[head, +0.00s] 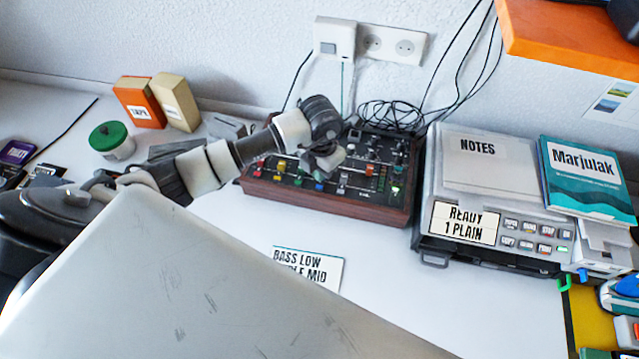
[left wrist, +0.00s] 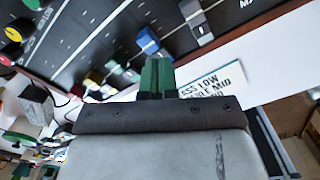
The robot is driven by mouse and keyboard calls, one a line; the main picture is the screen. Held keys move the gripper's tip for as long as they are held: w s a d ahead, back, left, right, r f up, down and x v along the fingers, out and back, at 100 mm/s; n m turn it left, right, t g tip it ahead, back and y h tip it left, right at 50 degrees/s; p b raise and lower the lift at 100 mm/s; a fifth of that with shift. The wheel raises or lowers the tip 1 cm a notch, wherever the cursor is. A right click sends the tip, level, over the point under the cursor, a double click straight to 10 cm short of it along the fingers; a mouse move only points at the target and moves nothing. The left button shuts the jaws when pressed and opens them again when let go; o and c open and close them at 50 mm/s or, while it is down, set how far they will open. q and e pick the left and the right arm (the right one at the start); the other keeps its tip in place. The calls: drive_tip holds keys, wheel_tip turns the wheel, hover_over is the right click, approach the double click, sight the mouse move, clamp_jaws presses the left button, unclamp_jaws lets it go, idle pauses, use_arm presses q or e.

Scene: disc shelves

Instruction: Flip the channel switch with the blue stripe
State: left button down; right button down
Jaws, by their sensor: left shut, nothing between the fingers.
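The mixer (head: 325,203) is a dark panel in a wooden case on the white table, with rows of coloured controls. A blue control (head: 320,186) shows near its front edge, and a blue cap (left wrist: 148,40) shows in the left wrist view just beyond my fingertips. I cannot make out a blue stripe on a switch. My left gripper (head: 326,160) is over the middle of the mixer. Its green fingers (left wrist: 157,75) are shut and empty, with the tips close to the blue cap; I cannot tell whether they touch. My right gripper is out of view.
A label card (head: 308,267) lies in front of the mixer. A grey machine (head: 433,190) stands close on its right, with a teal book (head: 590,180) on it. Boxes (head: 140,102) and a green-lidded jar (head: 112,140) stand at the left. Cables (head: 390,115) coil behind.

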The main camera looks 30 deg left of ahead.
use_arm(q)
drive_tip(key=shift+f+b, duration=0.7)
drive_tip(key=shift+f, duration=0.1)
idle(0.9)
drive_tip(key=shift+s, duration=0.1)
drive_tip(key=shift+r+p, duration=0.75)
drive_tip(key=shift+r, duration=0.05)
wheel_tip(320, 180, up, 6)
drive_tip(key=p, duration=0.3)
drive_tip(key=shift+f+p, duration=0.25)
drive_tip(key=shift+p, duration=0.1)
drive_tip(key=shift+f, duration=0.1)
